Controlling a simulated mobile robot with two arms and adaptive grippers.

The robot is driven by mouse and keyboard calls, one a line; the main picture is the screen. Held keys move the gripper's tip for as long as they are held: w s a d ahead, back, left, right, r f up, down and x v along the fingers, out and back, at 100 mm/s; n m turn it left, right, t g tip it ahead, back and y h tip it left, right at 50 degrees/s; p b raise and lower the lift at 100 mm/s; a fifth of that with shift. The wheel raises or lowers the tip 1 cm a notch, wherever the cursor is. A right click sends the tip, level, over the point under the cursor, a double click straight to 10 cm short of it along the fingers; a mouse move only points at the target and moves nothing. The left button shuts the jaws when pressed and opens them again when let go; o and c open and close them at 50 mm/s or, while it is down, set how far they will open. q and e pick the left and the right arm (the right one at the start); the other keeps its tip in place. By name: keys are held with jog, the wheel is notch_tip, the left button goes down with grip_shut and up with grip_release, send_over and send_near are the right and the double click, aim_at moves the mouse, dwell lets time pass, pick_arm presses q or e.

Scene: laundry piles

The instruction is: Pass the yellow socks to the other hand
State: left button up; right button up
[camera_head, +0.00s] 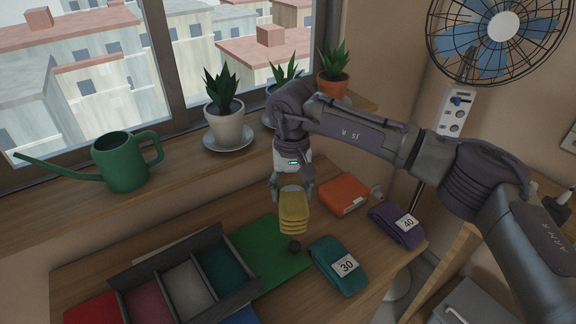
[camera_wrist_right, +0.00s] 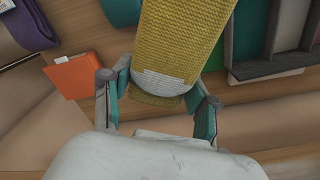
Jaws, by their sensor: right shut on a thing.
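The yellow socks (camera_head: 293,212) are a folded yellow bundle that hangs below my right gripper (camera_head: 291,183), above the table. In the right wrist view the yellow socks (camera_wrist_right: 178,45) stand between the two fingers of my right gripper (camera_wrist_right: 158,105), which is shut on them. A small dark round thing shows just under the bundle in the head view; I cannot tell what it is. My left gripper is in neither view.
A divided tray (camera_head: 152,264) with coloured compartments stands at the left front. A green mat (camera_head: 262,262), a teal bundle marked 30 (camera_head: 338,264), a purple bundle marked 40 (camera_head: 397,224) and an orange box (camera_head: 344,194) lie nearby. Potted plants and a green watering can (camera_head: 122,162) stand behind.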

jog(key=shift+m, duration=0.7)
jog(key=s+f, duration=0.1)
jog(key=f, duration=0.2)
jog(key=s+f, duration=0.2)
jog(key=f, duration=0.1)
jog(key=s+f, duration=0.2)
jog(key=f, duration=0.2)
jog(key=shift+d, duration=0.3)
jog(key=s+d+r+n, duration=0.1)
jog(key=s+r+n, duration=0.35)
jog(key=r, duration=0.35)
jog(key=s+d+r+n, duration=0.1)
jog(key=s+r+n, duration=0.2)
jog(key=s+r, duration=0.35)
jog(key=w+a+f+n, duration=0.3)
jog(key=w+a+n, duration=0.1)
jog(key=w+n, duration=0.1)
jog(key=s+d+r+m, duration=0.6)
jog(key=d+r+m, duration=0.2)
jog(key=r, duration=0.2)
jog(key=w+a+m, duration=0.4)
jog(key=w+a, duration=0.4)
jog(key=a, duration=0.2)
jog(key=shift+m, duration=0.35)
